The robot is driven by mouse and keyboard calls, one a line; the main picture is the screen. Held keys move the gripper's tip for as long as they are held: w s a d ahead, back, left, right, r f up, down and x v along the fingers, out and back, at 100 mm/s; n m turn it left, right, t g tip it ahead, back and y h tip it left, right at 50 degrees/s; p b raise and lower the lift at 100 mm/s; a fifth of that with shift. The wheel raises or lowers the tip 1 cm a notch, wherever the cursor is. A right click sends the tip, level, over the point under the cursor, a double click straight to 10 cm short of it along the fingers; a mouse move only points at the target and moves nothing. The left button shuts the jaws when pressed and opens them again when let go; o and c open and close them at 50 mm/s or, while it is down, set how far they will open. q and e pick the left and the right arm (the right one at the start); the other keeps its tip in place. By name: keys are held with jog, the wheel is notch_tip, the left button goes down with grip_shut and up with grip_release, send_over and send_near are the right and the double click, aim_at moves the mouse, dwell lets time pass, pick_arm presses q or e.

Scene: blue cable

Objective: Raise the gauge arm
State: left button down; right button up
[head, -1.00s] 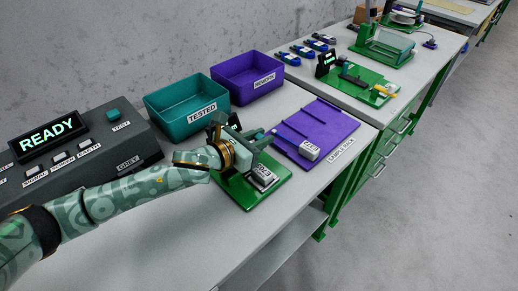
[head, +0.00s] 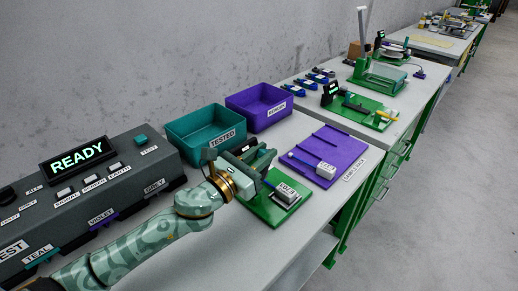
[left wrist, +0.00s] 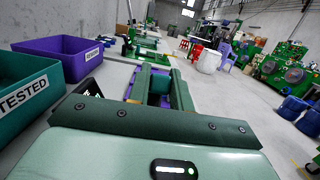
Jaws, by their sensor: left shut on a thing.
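The near gauge is a green base plate (head: 262,212) on the grey bench. A pale labelled block (head: 286,191) sits on it, with a blue strip (head: 269,183) beside it. My left gripper (head: 262,158) is above the plate's back left part, beyond the block. It is shut on a part I take to be the gauge arm, mostly hidden by the fingers. In the left wrist view a teal piece (left wrist: 158,87) shows between the dark green fingers. My right gripper is not in view.
A teal TESTED bin (head: 190,127) and a purple REWORK bin (head: 244,98) stand behind the gripper. A grey console (head: 122,165) reading READY stands left.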

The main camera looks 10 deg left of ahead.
pick_arm(q)
jog(key=v, duration=0.2)
jog(key=p+v, duration=0.1)
jog(key=v, duration=0.2)
jog(key=shift+s+a+r+p, duration=0.15)
jog(key=shift+s+r+p, duration=0.05)
jog(key=shift+s+p, duration=0.15)
jog(key=shift+s+a+f, duration=0.35)
jog(key=shift+s+a, duration=0.05)
jog(key=shift+s, duration=0.2)
jog(key=shift+s+a+f, duration=0.3)
jog(key=shift+s+a, duration=0.05)
jog(key=shift+s, duration=0.25)
jog(key=c, duration=1.4)
grip_release()
jog(key=shift+o, duration=0.8)
jog(key=shift+w, duration=0.1)
jog(key=shift+r, duration=0.2)
